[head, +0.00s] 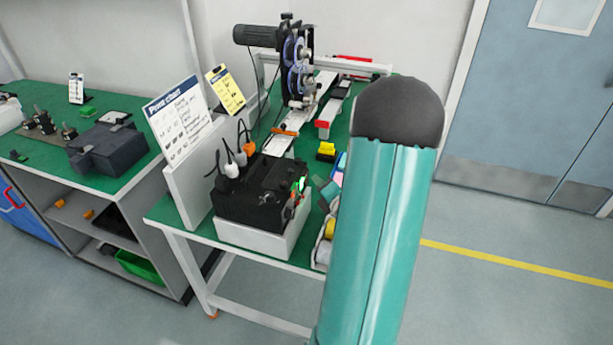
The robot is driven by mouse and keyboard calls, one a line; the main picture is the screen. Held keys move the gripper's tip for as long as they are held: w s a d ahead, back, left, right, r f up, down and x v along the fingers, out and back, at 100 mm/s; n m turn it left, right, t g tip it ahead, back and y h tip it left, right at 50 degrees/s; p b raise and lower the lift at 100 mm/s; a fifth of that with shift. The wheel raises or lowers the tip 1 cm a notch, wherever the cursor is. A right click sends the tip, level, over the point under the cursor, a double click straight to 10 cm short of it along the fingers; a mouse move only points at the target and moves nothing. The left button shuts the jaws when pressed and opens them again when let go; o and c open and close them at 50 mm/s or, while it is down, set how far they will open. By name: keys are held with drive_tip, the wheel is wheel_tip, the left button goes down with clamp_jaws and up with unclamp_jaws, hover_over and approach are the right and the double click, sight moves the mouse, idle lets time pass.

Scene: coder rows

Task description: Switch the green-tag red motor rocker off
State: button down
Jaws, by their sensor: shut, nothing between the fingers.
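A black control box (255,192) stands on a white base (262,238) at the near end of the green-topped bench. Its right-hand face carries small green, red and white parts (299,189). The red motor rocker and its green tag are too small to make out for certain, and I cannot tell the rocker's position. My teal arm link (375,230) with its dark rounded end rises in front, to the right of the box, and hides part of the bench.
A coder machine with reels (297,65) and a conveyor stands at the bench's back. Cables and plugs (238,160) rise behind the box, beside a white sign board (180,120). Another green bench (50,95) is at left. The floor at right is clear, with a yellow line (510,262).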

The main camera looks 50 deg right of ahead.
drive_tip(key=shift+s, duration=0.1)
drive_tip(key=shift+s+d+f, duration=0.15)
drive_tip(key=shift+s+d, duration=0.15)
drive_tip(key=shift+s, duration=0.4)
drive_tip(key=shift+s+d+f, duration=0.1)
drive_tip(key=shift+s+d, duration=0.25)
drive_tip(key=shift+s, duration=0.4)
drive_tip(key=shift+s+d+f, duration=0.15)
drive_tip(key=shift+s+d, duration=0.15)
drive_tip(key=shift+s, duration=0.4)
drive_tip(key=shift+s, duration=0.15)
